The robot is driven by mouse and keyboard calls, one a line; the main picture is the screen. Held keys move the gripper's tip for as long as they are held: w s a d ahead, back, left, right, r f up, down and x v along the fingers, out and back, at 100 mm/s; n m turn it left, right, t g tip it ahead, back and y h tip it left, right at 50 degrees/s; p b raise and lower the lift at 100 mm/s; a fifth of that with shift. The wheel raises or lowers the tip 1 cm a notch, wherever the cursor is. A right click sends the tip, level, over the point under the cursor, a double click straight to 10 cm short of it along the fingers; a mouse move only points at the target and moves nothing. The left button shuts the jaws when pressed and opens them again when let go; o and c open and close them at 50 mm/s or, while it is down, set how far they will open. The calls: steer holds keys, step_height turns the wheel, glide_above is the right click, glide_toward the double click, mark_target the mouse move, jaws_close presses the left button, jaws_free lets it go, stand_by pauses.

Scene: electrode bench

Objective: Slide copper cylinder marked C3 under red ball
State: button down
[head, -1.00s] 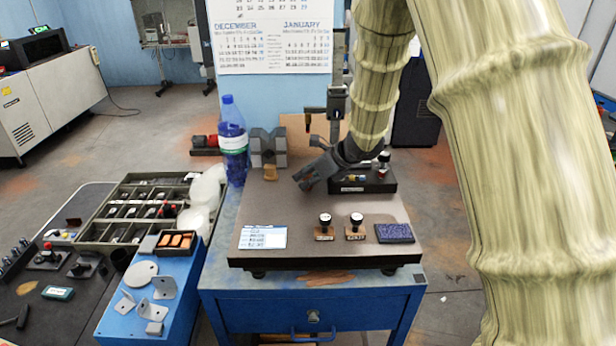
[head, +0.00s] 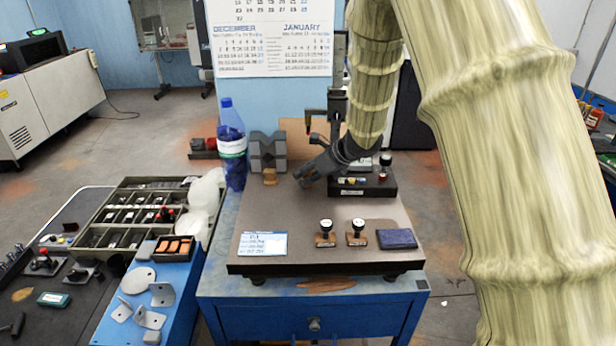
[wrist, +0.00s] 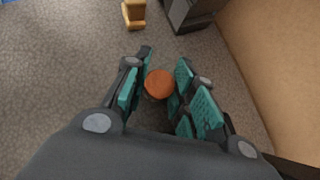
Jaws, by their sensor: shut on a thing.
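My gripper (head: 308,176) is low over the grey plate on the blue bench, fingers pointing down and left. In the wrist view my gripper (wrist: 164,66) has its teal-padded fingers on both sides of a round copper cylinder (wrist: 159,83), seen from its top end. It is shut on this cylinder. No C3 mark is legible. In the head view the cylinder is hidden or too small to tell. A small red spot shows by the dark upright stand (head: 338,108), just above my gripper. I cannot tell whether it is the red ball.
A grey V-block (head: 267,152) and a small brass piece (head: 270,177) stand left of my gripper. A blue bottle (head: 232,150) is further left. A black box (head: 362,188) is close on the right. Stamps (head: 326,235) and a blue pad (head: 397,238) stand in front.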

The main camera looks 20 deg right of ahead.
steer(key=shift+d, duration=0.1)
steer(key=c, duration=1.1)
jaws_free()
steer(key=shift+r, duration=0.1)
steer(key=shift+s+d+r, duration=0.15)
steer(key=shift+d+r, duration=0.15)
steer(key=shift+r, duration=0.2)
steer(key=v, duration=0.9)
steer(key=shift+s+r, duration=0.1)
steer(key=shift+s, duration=0.2)
steer(key=shift+s+d+r, duration=0.2)
steer(key=shift+s+r, duration=0.15)
steer(key=shift+s, duration=0.05)
steer(key=shift+s+f, duration=0.1)
